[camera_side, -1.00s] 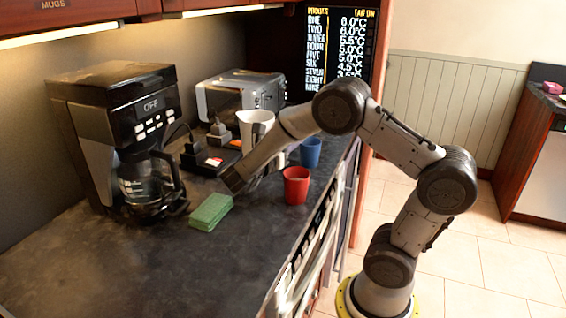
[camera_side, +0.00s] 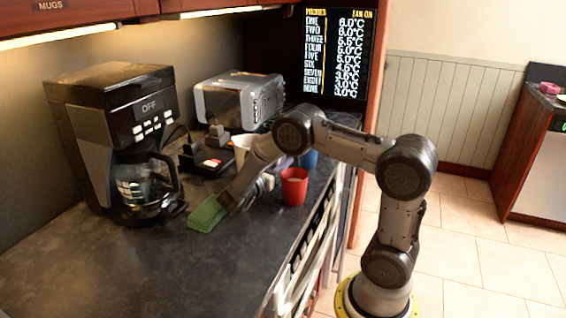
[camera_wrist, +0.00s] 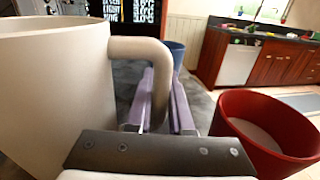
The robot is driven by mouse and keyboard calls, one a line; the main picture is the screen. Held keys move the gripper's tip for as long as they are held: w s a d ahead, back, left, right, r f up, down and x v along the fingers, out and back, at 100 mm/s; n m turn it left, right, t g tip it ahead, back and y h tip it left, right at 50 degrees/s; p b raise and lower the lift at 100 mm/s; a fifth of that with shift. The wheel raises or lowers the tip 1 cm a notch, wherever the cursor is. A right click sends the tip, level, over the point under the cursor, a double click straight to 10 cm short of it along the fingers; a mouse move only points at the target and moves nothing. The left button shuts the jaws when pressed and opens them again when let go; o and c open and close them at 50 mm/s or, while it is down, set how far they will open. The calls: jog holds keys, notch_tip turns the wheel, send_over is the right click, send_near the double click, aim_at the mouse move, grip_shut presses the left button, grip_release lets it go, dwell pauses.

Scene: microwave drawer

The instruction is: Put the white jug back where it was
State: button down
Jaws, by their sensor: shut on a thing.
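The white jug (camera_wrist: 55,85) fills the left of the wrist view, upright, its handle (camera_wrist: 158,75) reaching in between my gripper's purple fingers. My gripper (camera_wrist: 160,95) is shut on that handle. In the side view the jug (camera_side: 240,145) is mostly hidden behind my arm, with only part of its upper side showing. My gripper's fingers (camera_side: 284,163) show there partly, left of the red cup. I cannot tell whether the jug's base touches the counter.
The red cup (camera_side: 294,190) stands close to the right of my gripper, the blue cup (camera_side: 310,160) behind it. A green sponge (camera_side: 207,213) lies beside my wrist. The counter's front is clear.

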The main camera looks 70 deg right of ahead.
jog(key=shift+f, duration=0.1)
jog(key=c, duration=0.8)
grip_release()
jog(key=shift+a, duration=0.1)
jog(key=a, duration=0.4)
jog(key=w+a, duration=0.1)
jog(key=a, duration=0.2)
jog(key=w+a, duration=0.1)
jog(key=a, duration=0.3)
jog(key=shift+w+a, duration=0.15)
jog(key=shift+a, duration=0.15)
